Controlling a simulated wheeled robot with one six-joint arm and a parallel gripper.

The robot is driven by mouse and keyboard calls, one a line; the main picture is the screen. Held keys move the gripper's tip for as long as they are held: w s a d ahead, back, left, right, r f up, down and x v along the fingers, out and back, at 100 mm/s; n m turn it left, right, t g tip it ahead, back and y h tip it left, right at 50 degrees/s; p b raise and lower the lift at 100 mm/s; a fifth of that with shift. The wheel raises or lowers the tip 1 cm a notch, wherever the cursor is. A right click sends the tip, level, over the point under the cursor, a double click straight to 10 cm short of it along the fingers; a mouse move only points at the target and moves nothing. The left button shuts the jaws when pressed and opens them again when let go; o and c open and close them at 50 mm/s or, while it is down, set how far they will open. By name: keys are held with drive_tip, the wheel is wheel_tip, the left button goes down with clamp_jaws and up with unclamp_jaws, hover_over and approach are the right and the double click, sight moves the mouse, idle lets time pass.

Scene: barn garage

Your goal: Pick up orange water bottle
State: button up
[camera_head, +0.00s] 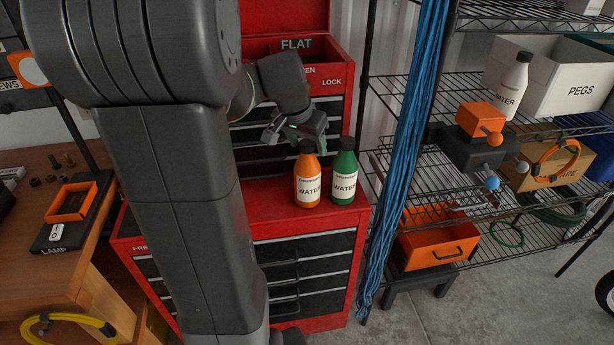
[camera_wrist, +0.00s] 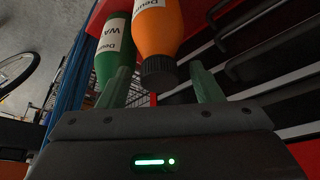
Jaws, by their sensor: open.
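The orange water bottle (camera_head: 307,178) stands upright on the red tool chest top, with a black cap and a white label. In the wrist view the orange bottle (camera_wrist: 160,30) shows upside down, its black cap lying across the gap between the fingertips. My gripper (camera_head: 275,128) is open and empty, behind and slightly left of the bottle's cap. Its two green-grey fingers (camera_wrist: 163,85) are spread in the wrist view. Whether they touch the bottle I cannot tell.
A green water bottle (camera_head: 344,177) stands close to the right of the orange one; it shows in the wrist view too (camera_wrist: 112,48). The red tool cabinet (camera_head: 262,18) rises behind. Blue cables (camera_head: 405,130) hang before a wire shelf at right. The chest top left of the bottles is clear.

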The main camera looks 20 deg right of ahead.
drive_tip(key=shift+d+f, duration=0.15)
drive_tip(key=shift+f, duration=0.25)
drive_tip(key=shift+c, duration=0.5)
drive_tip(key=shift+r, duration=0.1)
clamp_jaws()
